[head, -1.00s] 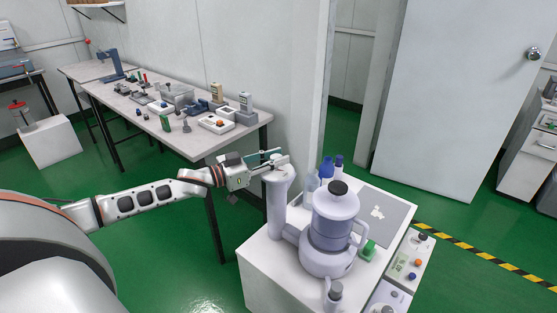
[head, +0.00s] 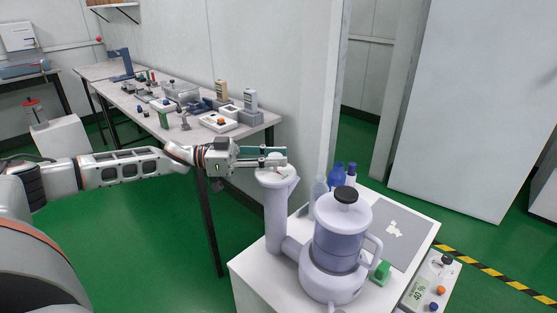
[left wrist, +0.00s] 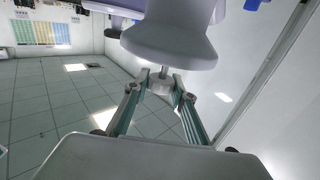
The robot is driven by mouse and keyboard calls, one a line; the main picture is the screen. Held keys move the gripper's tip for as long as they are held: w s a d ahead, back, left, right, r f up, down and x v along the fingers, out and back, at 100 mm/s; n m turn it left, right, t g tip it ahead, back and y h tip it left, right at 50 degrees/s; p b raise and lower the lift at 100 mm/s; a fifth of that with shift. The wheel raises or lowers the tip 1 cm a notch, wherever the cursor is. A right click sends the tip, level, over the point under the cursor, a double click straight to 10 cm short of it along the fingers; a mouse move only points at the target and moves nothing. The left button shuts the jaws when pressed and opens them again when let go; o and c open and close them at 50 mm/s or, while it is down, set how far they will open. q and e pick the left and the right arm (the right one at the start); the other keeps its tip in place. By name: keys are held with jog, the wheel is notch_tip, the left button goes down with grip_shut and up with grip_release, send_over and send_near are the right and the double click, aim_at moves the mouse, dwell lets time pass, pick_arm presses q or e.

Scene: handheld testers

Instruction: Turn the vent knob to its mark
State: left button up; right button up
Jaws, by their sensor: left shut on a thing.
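The lavender apparatus has a big jug-like body (head: 338,243) with a black cap (head: 346,195) and a side column (head: 275,215) with a flared top. My left gripper (head: 276,163) reaches in from the left over the column's top. In the left wrist view, my left gripper (left wrist: 162,86) is shut on a small pale knob (left wrist: 161,88) on a thin stem from the lavender flared top (left wrist: 172,45). I take this to be the vent knob. Its mark cannot be made out. My right gripper is not in view.
The apparatus stands on a white cabinet (head: 250,265) with blue-capped bottles (head: 337,176), a grey mat (head: 400,218) and a green item (head: 380,272). A long table (head: 200,140) with several devices stands behind my arm.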

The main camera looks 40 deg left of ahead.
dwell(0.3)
pick_arm(q)
jog(key=o, duration=1.1)
jog(key=v, duration=1.2)
